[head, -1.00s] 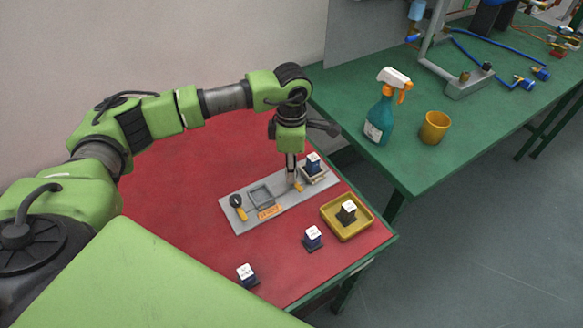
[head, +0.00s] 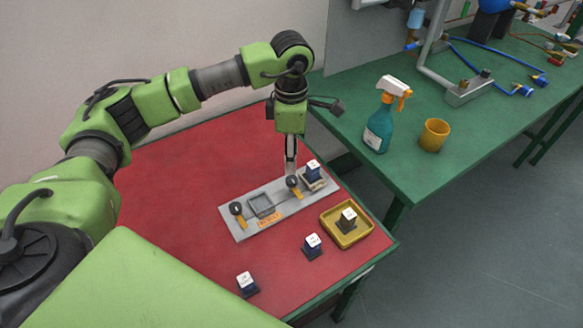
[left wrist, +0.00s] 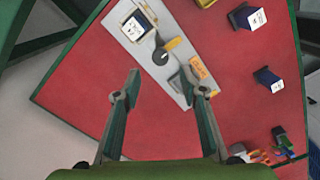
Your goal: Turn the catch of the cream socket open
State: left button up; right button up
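A grey plate (head: 236,222) lies on the red table top. At its right end is the cream socket (head: 326,184), with a blue block with a white top (head: 313,168) in it. Beside that socket is a catch, a black round knob (head: 293,182) with a yellow lever (head: 298,193) pointing toward the plate's near edge. In the left wrist view the knob (left wrist: 160,57) and lever (left wrist: 173,43) are clear. My left gripper (head: 290,170) points down above this catch; its fingers (left wrist: 160,78) are wide apart and empty. My right gripper is not in view.
A grey socket (head: 261,205), a second catch (head: 237,209) and an orange label (head: 269,219) are on the plate. A yellow tray (head: 366,222) holds a dark block (head: 347,219). Two blocks (head: 312,245) (head: 246,283) stand in front. A green bench (head: 400,170) stands right.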

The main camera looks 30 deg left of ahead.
pick_arm(q)
notch_tip(320, 180, up, 4)
jog(key=shift+r, duration=0.15)
dwell(0.6)
